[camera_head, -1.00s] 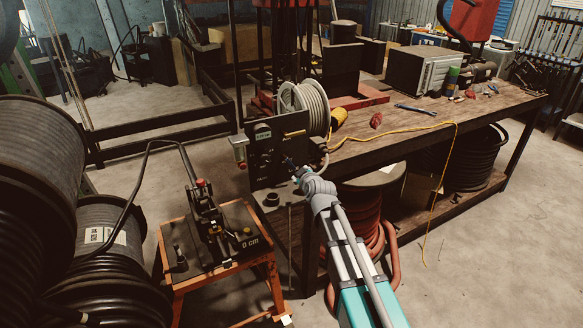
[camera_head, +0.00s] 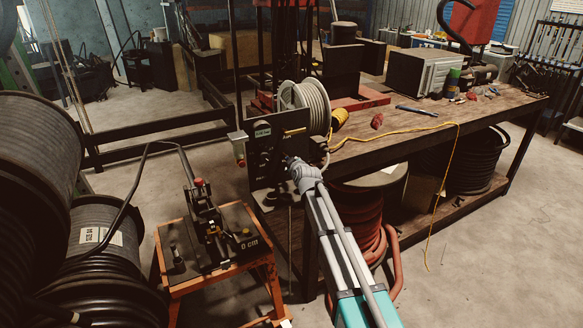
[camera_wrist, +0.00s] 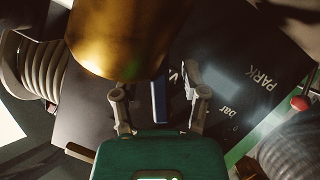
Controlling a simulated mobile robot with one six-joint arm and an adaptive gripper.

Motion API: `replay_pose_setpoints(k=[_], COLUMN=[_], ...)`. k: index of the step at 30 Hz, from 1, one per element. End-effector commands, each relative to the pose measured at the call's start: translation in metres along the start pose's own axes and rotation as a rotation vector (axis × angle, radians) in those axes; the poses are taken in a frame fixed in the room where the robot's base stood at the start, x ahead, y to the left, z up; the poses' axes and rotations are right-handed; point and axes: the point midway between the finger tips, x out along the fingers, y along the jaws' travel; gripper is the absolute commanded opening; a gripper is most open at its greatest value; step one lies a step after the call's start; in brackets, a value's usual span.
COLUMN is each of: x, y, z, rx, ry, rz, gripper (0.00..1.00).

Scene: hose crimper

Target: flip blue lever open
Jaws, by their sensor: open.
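The blue lever (camera_wrist: 159,103) shows in the wrist view as a narrow upright blue strip between the two fingers of my gripper (camera_wrist: 160,112). Its upper end passes behind a brass-coloured cylinder (camera_wrist: 115,38). My gripper is open, with one finger on each side of the lever and a visible gap to each. In the head view my gripper (camera_head: 291,164) is in front of the black control panel (camera_head: 266,170). The lever cannot be made out there.
The panel face shows "PARK" and "bar" lettering, and a red knob (camera_wrist: 300,103) is at the right. A hose reel (camera_head: 302,103) sits behind the panel on the wooden workbench (camera_head: 400,145). An orange stand (camera_head: 218,278) with a lever press is at the left.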

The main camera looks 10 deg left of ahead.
Motion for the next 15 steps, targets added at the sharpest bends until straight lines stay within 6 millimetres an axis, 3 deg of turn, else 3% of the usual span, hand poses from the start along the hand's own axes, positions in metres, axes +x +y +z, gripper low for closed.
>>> replay_pose_setpoints(k=[10,15], x=[0.0019,0.0019], y=[0.0,-0.0001], z=[-0.0002,-0.0001], rx=[0.0,0.0], ry=[0.0,0.0], rz=[0.0,0.0], gripper=[0.57,0.27])
